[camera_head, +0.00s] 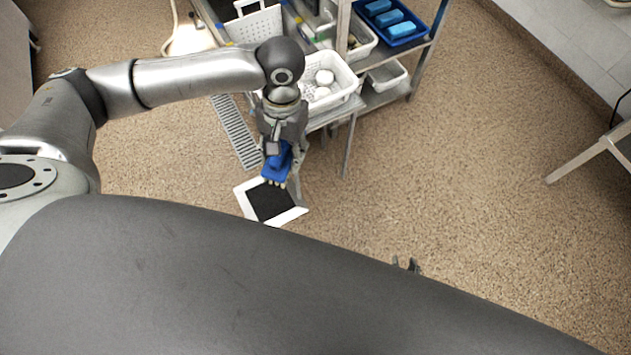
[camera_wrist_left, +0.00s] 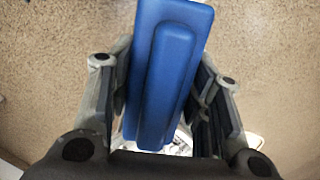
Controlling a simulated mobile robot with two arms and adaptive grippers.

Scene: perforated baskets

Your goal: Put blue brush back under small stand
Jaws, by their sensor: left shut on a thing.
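My left gripper (camera_head: 281,172) is shut on the blue brush (camera_head: 276,160), in front of the shelf rack. In the left wrist view the blue brush (camera_wrist_left: 165,75) lies long between the two fingers, its raised spine facing the camera. Below it in the head view is a white-framed item with a black top (camera_head: 270,200); it may be the small stand, but I cannot tell for sure. The gap between brush and this item is unclear. My right gripper (camera_head: 406,266) shows only its two fingertips, apart and empty, above my dark arm link.
A metal shelf rack (camera_head: 347,150) stands behind, with a white perforated basket (camera_head: 343,88) holding white items, and a blue tray (camera_head: 425,33) with several blue brushes. A grey grate (camera_head: 235,132) lies left of the rack. A metal table leg (camera_head: 580,160) stands right. The floor between is clear.

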